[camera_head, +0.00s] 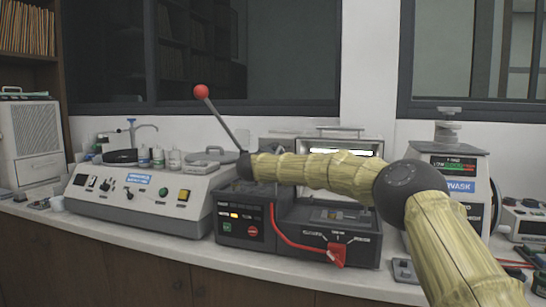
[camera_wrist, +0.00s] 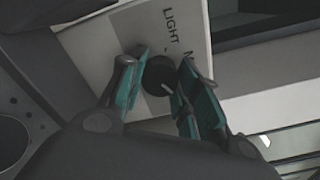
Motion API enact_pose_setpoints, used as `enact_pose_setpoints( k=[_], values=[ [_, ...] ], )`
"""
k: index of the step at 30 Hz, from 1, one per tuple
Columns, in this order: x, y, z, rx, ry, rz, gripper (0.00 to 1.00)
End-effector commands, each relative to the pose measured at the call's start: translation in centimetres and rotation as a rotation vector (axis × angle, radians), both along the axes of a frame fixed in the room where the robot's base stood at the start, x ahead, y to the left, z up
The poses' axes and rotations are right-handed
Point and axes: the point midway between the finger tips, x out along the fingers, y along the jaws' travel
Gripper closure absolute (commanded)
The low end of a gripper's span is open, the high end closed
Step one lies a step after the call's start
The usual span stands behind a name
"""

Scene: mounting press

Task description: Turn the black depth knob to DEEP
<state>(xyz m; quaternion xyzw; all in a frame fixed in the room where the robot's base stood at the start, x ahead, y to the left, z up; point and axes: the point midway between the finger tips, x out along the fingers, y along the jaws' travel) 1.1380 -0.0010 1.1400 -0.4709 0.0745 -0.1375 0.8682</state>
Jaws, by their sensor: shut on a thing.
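The black depth knob (camera_wrist: 158,75) shows in the wrist view, on a pale panel (camera_wrist: 112,42) printed with "LIGHT" and the start of another word. A small light mark shows on the knob's lower edge. My gripper (camera_wrist: 156,82) has its two teal-padded fingers on either side of the knob, shut on it. The DEEP label is not readable in the wrist view. In the head view my arm stretches leftward across the dark press, and I cannot make out the gripper or the knob there.
A grey control box (camera_head: 140,205) stands to the left. A white machine (camera_head: 455,165) stands at right.

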Motion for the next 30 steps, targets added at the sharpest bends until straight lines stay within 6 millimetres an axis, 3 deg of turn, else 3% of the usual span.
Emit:
enact_pose_setpoints(
  k=[2,3,6,20,30],
  values=[
    [0.0,0.0,-0.4,0.0,0.004,-0.001,0.92],
    [0.0,0.0,-0.4,-0.001,0.005,-0.001,0.62],
    [0.0,0.0,-0.4,-0.001,0.004,0.0,0.45],
    [-0.6,0.2,-0.1,-0.002,0.001,0.001,0.45],
    [-5.0,1.6,0.0,-0.002,0.001,0.001,0.45]
  ],
)
